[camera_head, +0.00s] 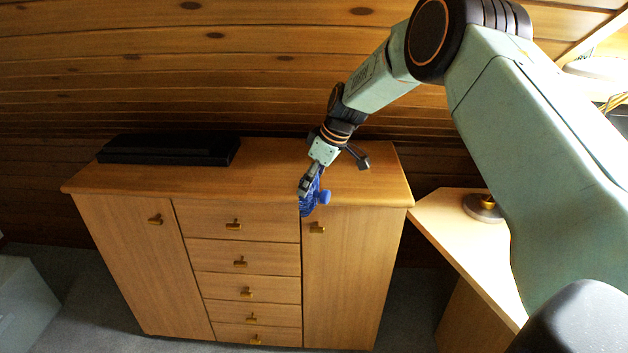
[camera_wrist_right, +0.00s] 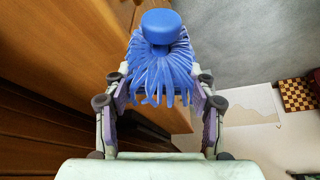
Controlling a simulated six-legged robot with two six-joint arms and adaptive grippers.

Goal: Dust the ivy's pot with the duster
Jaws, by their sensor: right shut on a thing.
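The duster (camera_head: 312,195) is blue, with a round knob and many thin strands. My right gripper (camera_head: 307,184) is shut on it at the front edge of the wooden cabinet, above the right door. In the right wrist view the duster (camera_wrist_right: 160,60) sits between the two fingers of my right gripper (camera_wrist_right: 160,100), its knob pointing away from the wrist. No ivy and no pot can be made out in either view. My left gripper is not in view.
The wooden cabinet (camera_head: 270,165) has drawers between two doors. A long black case (camera_head: 170,150) lies on its top at the left. A wooden desk (camera_head: 450,215) with a round lamp base (camera_head: 482,207) stands at the right. A checkered board (camera_wrist_right: 298,94) shows in the wrist view.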

